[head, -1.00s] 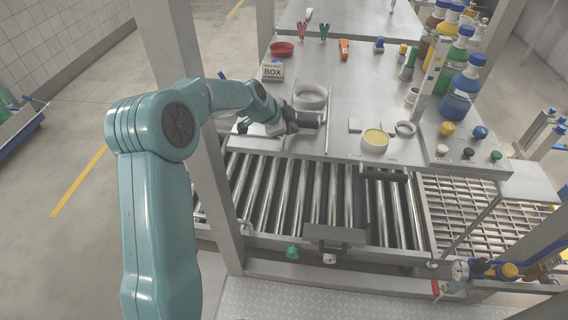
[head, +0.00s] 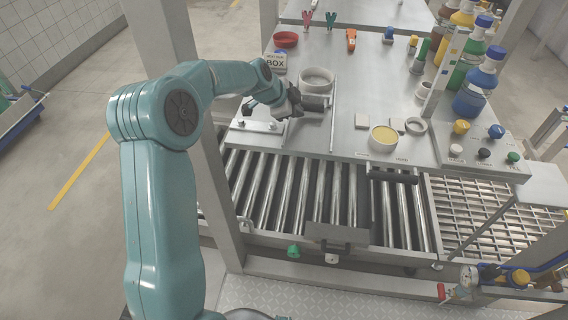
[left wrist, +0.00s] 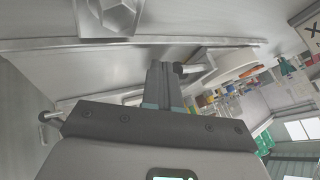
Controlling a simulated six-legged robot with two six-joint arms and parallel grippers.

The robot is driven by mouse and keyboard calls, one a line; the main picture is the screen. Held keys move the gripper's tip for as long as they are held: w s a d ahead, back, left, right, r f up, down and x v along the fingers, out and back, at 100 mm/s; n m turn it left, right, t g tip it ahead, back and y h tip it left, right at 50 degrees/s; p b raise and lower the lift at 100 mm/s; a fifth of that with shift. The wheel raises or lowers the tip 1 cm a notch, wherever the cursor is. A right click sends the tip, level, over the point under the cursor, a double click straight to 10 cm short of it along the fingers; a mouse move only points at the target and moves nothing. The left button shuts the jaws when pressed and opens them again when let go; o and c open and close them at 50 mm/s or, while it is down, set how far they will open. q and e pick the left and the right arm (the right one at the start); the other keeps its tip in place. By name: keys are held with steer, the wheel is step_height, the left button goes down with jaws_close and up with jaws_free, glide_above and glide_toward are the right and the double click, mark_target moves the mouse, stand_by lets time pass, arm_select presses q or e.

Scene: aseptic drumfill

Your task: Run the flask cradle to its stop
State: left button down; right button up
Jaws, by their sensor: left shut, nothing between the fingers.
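The flask cradle shows in the head view as a pale round ring (head: 317,80) with a dark cylindrical handle (head: 313,103) on its near side, on the steel bench between thin rails. My left gripper (head: 296,101) is at the left end of that handle, shut with nothing between its fingers. Whether it touches the handle I cannot tell. In the left wrist view the shut fingers (left wrist: 166,88) point ahead, with the pale ring (left wrist: 234,64) beyond to their right. Part of the cradle is hidden behind my gripper. My right gripper is not in view.
A yellow-filled bowl (head: 384,138) and a grey ring (head: 416,125) stand right of the rail (head: 333,120). Bottles (head: 478,80) line the right. A roller conveyor (head: 300,190) runs in front.

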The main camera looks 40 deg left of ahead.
arm_select(q)
steer(key=d+v, duration=0.1)
steer(key=v, duration=1.1)
steer(key=shift+a+b, duration=0.35)
steer(key=shift+b, duration=0.05)
steer(key=shift+s, duration=0.1)
